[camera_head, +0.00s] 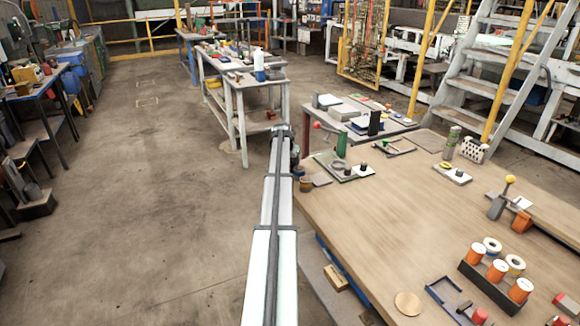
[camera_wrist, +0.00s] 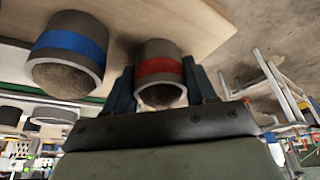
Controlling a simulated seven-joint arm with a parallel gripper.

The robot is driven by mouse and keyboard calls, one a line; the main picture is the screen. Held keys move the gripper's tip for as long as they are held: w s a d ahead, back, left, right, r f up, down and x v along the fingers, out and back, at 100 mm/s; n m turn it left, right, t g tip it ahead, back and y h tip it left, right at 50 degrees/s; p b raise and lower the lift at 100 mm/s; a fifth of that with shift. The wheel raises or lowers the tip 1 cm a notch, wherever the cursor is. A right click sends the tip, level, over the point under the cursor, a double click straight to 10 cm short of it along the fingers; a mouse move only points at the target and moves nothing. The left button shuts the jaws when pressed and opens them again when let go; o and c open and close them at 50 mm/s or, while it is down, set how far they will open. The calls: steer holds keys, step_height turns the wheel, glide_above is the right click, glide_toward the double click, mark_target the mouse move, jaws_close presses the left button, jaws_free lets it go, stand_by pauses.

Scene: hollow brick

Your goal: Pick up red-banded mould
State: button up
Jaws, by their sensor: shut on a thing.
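The red-banded mould (camera_wrist: 158,68) is a short grey hollow cylinder with a red band, its open end facing the camera in the wrist view. My gripper (camera_wrist: 161,88) has one dark finger on each side of it and is shut on it. The wrist view does not show clearly whether the mould still touches the wooden surface behind it. In the head view my arm reaches away to the table's left edge, and the fingers and mould cannot be made out there.
A blue-banded mould (camera_wrist: 70,42) stands close beside the red-banded one. The wooden table (camera_head: 400,225) holds orange-and-white cylinders in a dark rack (camera_head: 485,283), a blue-edged tray (camera_head: 447,297) and a round wooden disc (camera_head: 408,303). The table's middle is clear.

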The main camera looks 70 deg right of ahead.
steer(key=c, duration=0.5)
steer(key=shift+r, duration=0.1)
